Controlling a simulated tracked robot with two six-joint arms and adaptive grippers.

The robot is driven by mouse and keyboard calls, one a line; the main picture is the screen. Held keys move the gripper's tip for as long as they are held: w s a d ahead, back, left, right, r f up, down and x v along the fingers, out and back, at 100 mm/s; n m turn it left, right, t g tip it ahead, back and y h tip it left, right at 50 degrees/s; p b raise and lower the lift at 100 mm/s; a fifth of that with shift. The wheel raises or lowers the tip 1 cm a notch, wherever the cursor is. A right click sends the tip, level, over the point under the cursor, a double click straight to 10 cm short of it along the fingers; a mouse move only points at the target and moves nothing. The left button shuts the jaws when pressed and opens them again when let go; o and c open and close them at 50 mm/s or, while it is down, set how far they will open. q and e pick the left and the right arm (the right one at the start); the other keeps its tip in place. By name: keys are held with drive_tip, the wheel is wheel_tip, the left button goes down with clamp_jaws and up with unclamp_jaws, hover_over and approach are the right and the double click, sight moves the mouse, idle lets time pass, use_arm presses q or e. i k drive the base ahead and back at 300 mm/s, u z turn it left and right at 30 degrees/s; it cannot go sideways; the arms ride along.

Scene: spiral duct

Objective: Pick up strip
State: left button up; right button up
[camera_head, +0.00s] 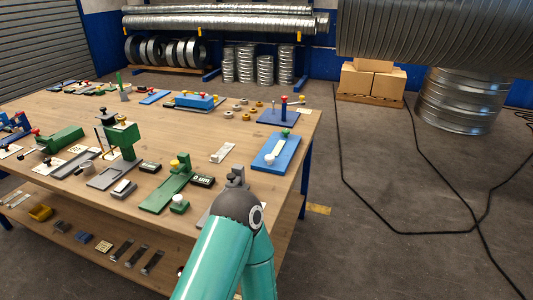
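A pale narrow strip (278,147) lies on a blue plate (268,158) near the right edge of the workbench, with a green knob (286,132) at its far end. A separate short whitish strip-like piece (222,153) lies on the bare wood to its left. I cannot tell from this view which of the two is the task's strip. One of my teal arms rises from the bottom middle, bent at a dark joint in front of the bench.

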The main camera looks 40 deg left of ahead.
sight(218, 158)
drive_tip(key=u, duration=1.1)
drive_tip(key=i, duration=0.1)
drive_tip(key=z, duration=2.15)
drive_tip(key=k, duration=1.6)
drive_tip(key=u, duration=1.2)
drive_tip(key=i, duration=0.7)
drive_tip(key=u, duration=0.1)
